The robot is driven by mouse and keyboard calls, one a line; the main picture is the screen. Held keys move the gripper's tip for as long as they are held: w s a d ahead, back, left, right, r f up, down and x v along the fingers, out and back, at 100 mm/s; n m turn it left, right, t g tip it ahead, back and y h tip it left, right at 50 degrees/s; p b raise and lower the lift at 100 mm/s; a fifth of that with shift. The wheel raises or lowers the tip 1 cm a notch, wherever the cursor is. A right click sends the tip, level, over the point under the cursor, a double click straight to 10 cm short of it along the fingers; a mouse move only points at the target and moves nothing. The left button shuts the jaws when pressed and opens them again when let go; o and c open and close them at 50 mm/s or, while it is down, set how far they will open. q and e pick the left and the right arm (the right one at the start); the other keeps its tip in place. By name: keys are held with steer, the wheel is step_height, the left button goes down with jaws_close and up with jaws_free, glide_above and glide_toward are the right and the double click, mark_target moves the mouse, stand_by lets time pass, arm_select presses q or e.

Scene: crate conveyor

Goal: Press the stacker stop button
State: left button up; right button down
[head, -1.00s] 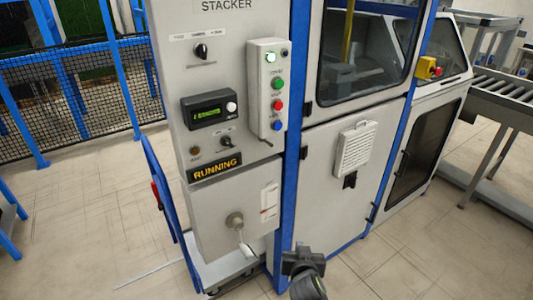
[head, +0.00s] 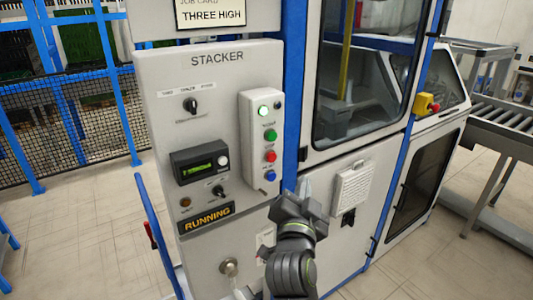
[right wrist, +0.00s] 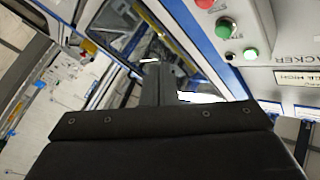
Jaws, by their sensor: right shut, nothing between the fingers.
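The stacker cabinet (head: 215,75) carries a pale button box (head: 258,104) with a lit lamp (head: 263,110) at the top, then a green button (head: 270,135), a red button (head: 270,156) and a blue button (head: 270,175). The button labels are too small to read. My right gripper (head: 304,188) is shut and empty, below and right of the blue button, apart from the box. In the right wrist view, the shut fingers (right wrist: 158,84) point away, with the red button (right wrist: 204,3) and green button (right wrist: 223,29) at the upper right. My left gripper is not in view.
A RUNNING sign (head: 207,219), a small display unit (head: 200,160) and switches sit left of the button box. A blue frame post stands just right of the box. A red knob on a yellow box (head: 425,104) is farther right, near a roller conveyor (head: 500,115).

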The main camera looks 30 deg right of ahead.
mark_target(272, 158)
stand_by(0.3)
steer(key=w+b, duration=0.1)
steer(key=w, duration=0.7)
steer(key=shift+w+a, duration=0.35)
steer(key=shift+w+b, duration=0.15)
steer(key=shift+b, duration=0.15)
stand_by(1.6)
steer(key=shift+w, duration=0.3)
steer(key=shift+w+a+b, duration=0.1)
steer(key=shift+w+b, duration=0.3)
steer(key=shift+b, duration=0.05)
stand_by(0.6)
steer(key=shift+s, duration=0.85)
